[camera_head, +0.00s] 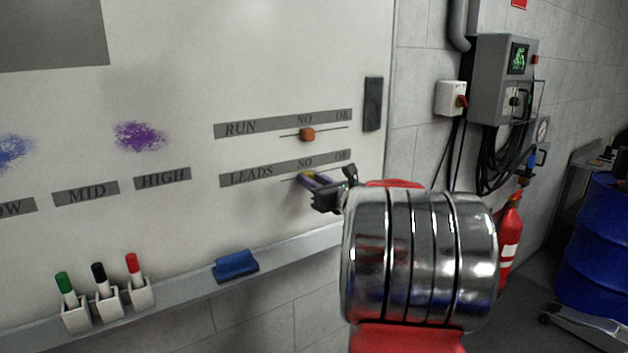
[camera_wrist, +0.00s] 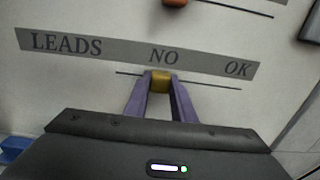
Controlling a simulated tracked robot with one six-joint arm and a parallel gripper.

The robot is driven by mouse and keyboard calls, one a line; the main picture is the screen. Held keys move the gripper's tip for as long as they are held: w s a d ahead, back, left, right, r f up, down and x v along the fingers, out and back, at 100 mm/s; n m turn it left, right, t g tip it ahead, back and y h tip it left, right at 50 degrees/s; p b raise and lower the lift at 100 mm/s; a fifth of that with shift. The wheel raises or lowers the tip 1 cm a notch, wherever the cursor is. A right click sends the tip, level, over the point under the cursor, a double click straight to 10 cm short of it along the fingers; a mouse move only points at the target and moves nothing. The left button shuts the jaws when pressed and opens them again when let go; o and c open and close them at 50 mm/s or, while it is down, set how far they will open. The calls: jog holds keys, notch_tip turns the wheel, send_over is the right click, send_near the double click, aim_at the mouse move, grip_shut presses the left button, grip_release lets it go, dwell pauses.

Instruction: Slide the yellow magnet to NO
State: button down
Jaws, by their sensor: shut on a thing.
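The yellow magnet (camera_wrist: 161,81) sits on the thin track line of the LEADS row, just below the word NO in the wrist view. My gripper (camera_wrist: 160,88) is shut on it, with one purple finger on each side. In the head view my gripper (camera_head: 310,179) reaches the board at the LEADS row (camera_head: 245,176), near NO. Only a sliver of the yellow magnet (camera_head: 309,175) shows there between the fingers.
An orange-red magnet (camera_head: 307,134) sits on the RUN row's track above, below its NO. A dark block (camera_head: 373,103) is at the board's right edge. The tray below holds a blue eraser (camera_head: 235,265) and markers in cups (camera_head: 108,302).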

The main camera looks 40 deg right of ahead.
jog(key=shift+a, duration=0.2)
jog(key=c, duration=1.5)
grip_release()
jog(key=shift+c, duration=0.2)
jog(key=shift+o, duration=0.3)
jog(key=shift+s, duration=0.1)
jog(key=v, duration=1.3)
jog(key=shift+s, duration=0.35)
